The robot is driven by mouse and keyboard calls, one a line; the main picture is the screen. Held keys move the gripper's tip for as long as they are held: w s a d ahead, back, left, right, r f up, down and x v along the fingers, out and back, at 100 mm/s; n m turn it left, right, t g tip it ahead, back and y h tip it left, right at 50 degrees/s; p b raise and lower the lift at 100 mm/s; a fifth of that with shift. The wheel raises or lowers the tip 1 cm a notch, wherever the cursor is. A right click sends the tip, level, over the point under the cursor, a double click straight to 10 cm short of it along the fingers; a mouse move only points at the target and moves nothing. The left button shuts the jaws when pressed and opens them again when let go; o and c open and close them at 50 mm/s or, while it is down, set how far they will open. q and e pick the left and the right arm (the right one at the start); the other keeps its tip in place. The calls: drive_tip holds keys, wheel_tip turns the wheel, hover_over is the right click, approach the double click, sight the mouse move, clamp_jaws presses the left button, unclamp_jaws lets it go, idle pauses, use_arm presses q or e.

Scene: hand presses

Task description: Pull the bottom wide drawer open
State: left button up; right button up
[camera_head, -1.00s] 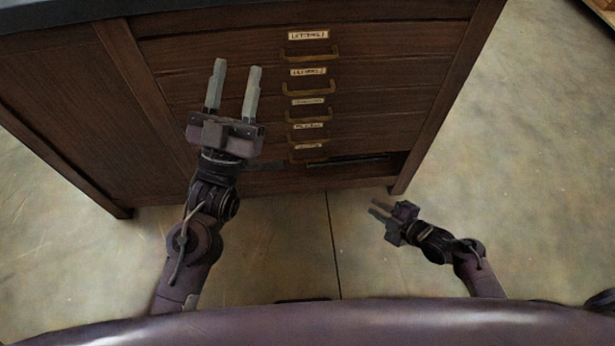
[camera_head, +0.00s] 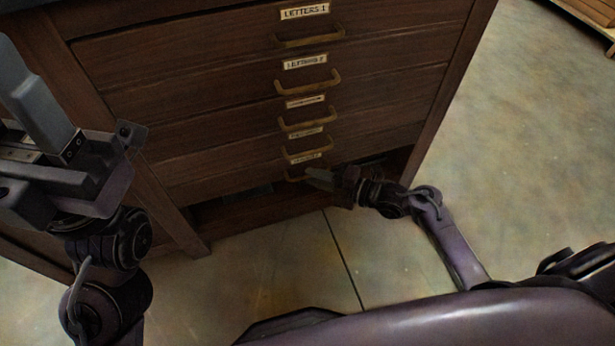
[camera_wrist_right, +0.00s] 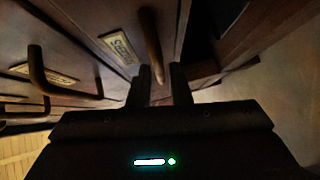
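The bottom wide drawer (camera_head: 225,180) is the lowest front of the dark wooden cabinet and looks shut. Its curved brass handle (camera_head: 293,177) is partly hidden by my right gripper (camera_head: 316,180), which reaches in from the right. In the right wrist view the handle (camera_wrist_right: 151,45) stands just ahead of the right gripper (camera_wrist_right: 163,80). Its two fingers are apart, with the handle's near end around the gap between the tips. I cannot tell whether they touch. My left gripper (camera_head: 22,105) is large at the left edge, partly cut off, with its fingers apart and nothing seen between them.
Several more drawers with brass handles and paper labels stack above, such as the top drawer handle (camera_head: 310,40). A dark recess and base board (camera_head: 265,208) lie below the bottom drawer.

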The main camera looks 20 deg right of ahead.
drive_tip(key=shift+x, duration=1.1)
drive_tip(key=shift+c, duration=0.4)
clamp_jaws()
drive_tip(key=shift+s, duration=0.15)
